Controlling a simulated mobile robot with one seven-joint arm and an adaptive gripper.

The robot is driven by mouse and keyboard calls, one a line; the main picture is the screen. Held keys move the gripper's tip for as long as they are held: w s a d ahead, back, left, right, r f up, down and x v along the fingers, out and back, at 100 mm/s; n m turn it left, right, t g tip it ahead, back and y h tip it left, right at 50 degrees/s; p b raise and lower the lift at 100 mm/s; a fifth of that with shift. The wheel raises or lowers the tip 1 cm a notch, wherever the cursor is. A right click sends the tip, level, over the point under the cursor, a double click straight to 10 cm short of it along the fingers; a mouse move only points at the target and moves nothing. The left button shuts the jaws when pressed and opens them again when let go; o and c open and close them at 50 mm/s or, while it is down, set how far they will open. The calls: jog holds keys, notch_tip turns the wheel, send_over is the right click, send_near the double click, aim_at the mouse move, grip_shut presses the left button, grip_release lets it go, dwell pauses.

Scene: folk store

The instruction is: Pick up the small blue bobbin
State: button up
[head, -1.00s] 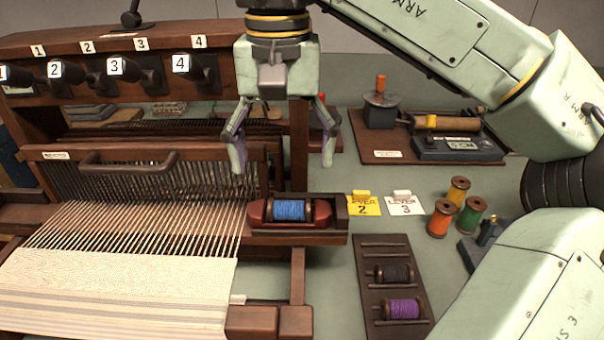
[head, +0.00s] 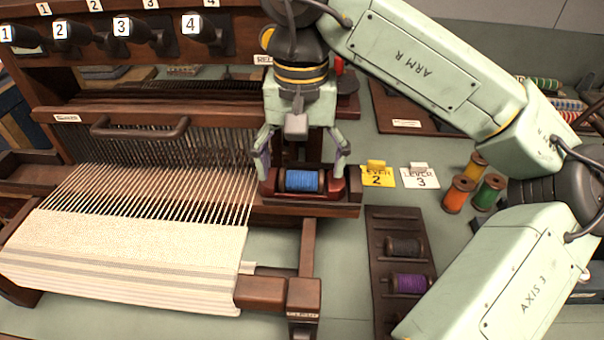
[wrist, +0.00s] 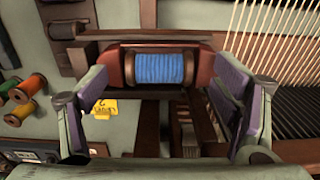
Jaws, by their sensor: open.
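The small blue bobbin (head: 301,181) lies on its side in a red-brown shuttle (head: 337,187) on a wooden ledge at the loom's right side. In the wrist view the bobbin (wrist: 160,68) is centred near the top, with its end discs at left and right. My gripper (head: 302,168) is open and empty, pointing down over the shuttle. Its two fingers stand wide apart, one to each side of the bobbin. In the wrist view the fingers (wrist: 165,95) frame the bobbin; I cannot tell whether they touch the shuttle.
A rack (head: 395,220) with a dark bobbin (head: 403,246) and a purple bobbin (head: 408,283) lies at the right. Yellow (head: 377,176) and white (head: 421,177) lever cards stand nearby. Upright spools (head: 458,194) stand further right. The loom's warp threads (head: 165,192) spread at the left.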

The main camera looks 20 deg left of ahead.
jog(key=shift+f, duration=0.65)
jog(key=shift+c, duration=0.4)
jog(key=c, duration=1.1)
